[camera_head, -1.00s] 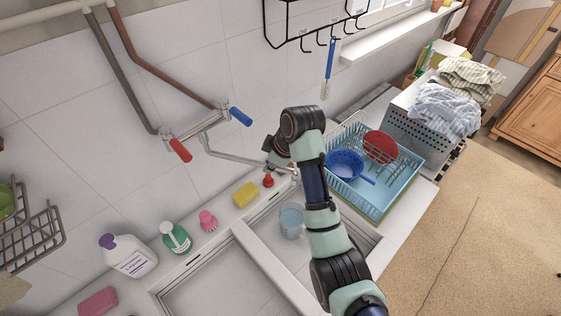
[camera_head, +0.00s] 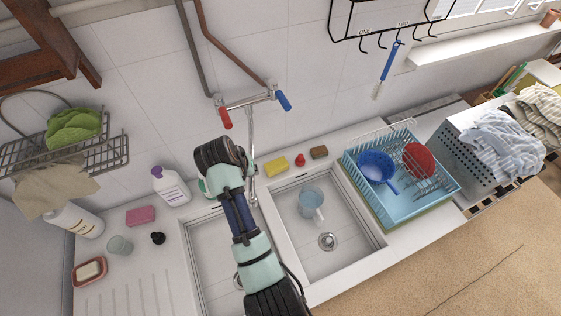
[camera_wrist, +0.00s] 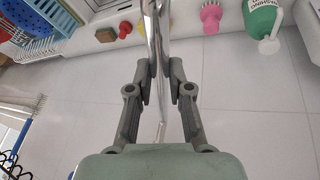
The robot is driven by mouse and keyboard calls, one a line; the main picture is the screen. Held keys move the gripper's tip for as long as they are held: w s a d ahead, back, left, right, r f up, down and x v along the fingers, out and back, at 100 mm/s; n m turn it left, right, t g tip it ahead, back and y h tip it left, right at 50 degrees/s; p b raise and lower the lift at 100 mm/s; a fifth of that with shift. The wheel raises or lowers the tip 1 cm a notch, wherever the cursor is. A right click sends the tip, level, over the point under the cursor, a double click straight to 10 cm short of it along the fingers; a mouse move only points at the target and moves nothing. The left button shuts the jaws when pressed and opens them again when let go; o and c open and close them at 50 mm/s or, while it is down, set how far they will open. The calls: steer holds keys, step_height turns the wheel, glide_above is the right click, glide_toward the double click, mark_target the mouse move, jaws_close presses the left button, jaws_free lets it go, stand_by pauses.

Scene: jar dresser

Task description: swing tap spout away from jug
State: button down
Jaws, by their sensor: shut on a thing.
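The tap (camera_head: 248,101) is on the wall, with a red lever (camera_head: 225,118) and a blue lever (camera_head: 283,101). Its chrome spout (camera_head: 251,135) points out from the wall and ends above the divider between the basins, left of the jug. The pale blue jug (camera_head: 311,202) stands upright in the right basin, clear of the spout. In the wrist view, my gripper (camera_wrist: 161,72) is shut on the spout, which passes between its fingers. In the head view, my arm mostly hides the gripper.
A yellow sponge (camera_head: 277,166), a red stopper (camera_head: 300,160) and a brown block (camera_head: 319,152) line the back ledge. A white bottle (camera_head: 171,186) stands left of my arm. The blue dish rack (camera_head: 405,205) holds dishes at right. The right basin's drain (camera_head: 327,241) is clear.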

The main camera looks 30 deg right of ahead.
steer(key=w+a+m+g+b, duration=0.1)
steer(key=w+a+m+b, duration=0.2)
steer(key=w+a, duration=0.1)
steer(key=shift+a+m+h+b, duration=0.3)
steer(key=shift+a+h, duration=0.1)
steer(key=shift+a, duration=0.3)
steer(key=shift+f, duration=0.1)
steer(key=c, duration=1.1)
jaws_free()
steer(key=v, duration=1.2)
steer(key=shift+w, duration=0.2)
